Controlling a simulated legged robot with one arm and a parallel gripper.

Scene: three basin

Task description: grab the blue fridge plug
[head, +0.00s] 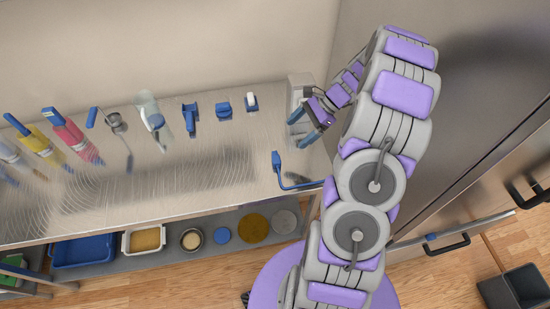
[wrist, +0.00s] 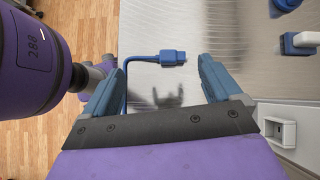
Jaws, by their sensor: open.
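The blue fridge plug (head: 277,160) lies on the metal worktop near its right front part, its blue cable (head: 295,187) running toward the front edge. In the wrist view the plug (wrist: 171,57) lies flat, between and slightly beyond the open fingers, with the cable bending down beside the left finger. My gripper (head: 307,128) is open and empty, above the worktop to the right of the plug. Its two blue fingers (wrist: 158,72) show in the wrist view, apart from the plug, with a shadow on the metal below them.
A white socket box (head: 298,90) stands at the worktop's right end, close to my gripper. Blue-handled tools and bottles (head: 65,130) line the back left. A steel fridge (head: 460,120) stands to the right. A lower shelf (head: 90,270) holds trays and discs. The middle worktop is clear.

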